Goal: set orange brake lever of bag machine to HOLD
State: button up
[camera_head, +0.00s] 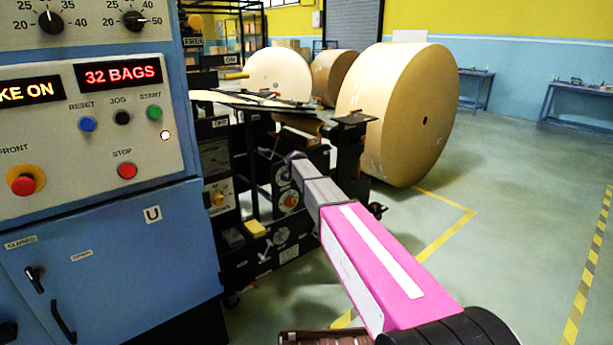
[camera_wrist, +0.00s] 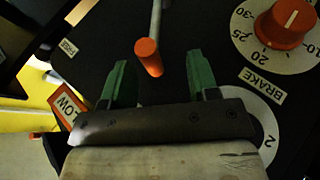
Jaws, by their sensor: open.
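The brake lever shows in the wrist view as a pale rod with an orange grip (camera_wrist: 149,57) at its end. The grip sits between and slightly beyond the green fingertips of my gripper (camera_wrist: 157,72), which is open. I see clear dark gaps on both sides of the grip, so the fingers do not visibly touch it. A FREE label (camera_wrist: 69,47) is to the left of the lever; no HOLD label is readable. In the head view my pink arm reaches to the black bag machine (camera_head: 257,212), and the lever cannot be made out there.
An orange knob (camera_wrist: 286,22) on a white dial and a BRAKE label (camera_wrist: 262,85) lie to the right in the wrist view. A blue control cabinet (camera_head: 100,262) stands at left in the head view. A large kraft roll (camera_head: 392,115) stands behind; the floor at right is open.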

jog(key=v, duration=0.8)
jog(key=s+d+f+m+g+y, duration=0.1)
jog(key=s+d+f+m+g, duration=0.2)
jog(key=s, duration=1.1)
jog(key=s+d+f+m+g+y, duration=0.1)
jog(key=s+d+f+m+g, duration=0.2)
jog(key=s+d+f, duration=0.4)
jog(key=s+d+f+m+g+y, duration=0.1)
jog(key=s+d+f, duration=0.4)
jog(key=s, duration=1.7)
notch_tip(320, 180, down, 4)
jog(key=shift+f+m+g+y, duration=0.1)
jog(key=shift+m+g+y, duration=0.3)
jog(key=shift+m+g, duration=0.55)
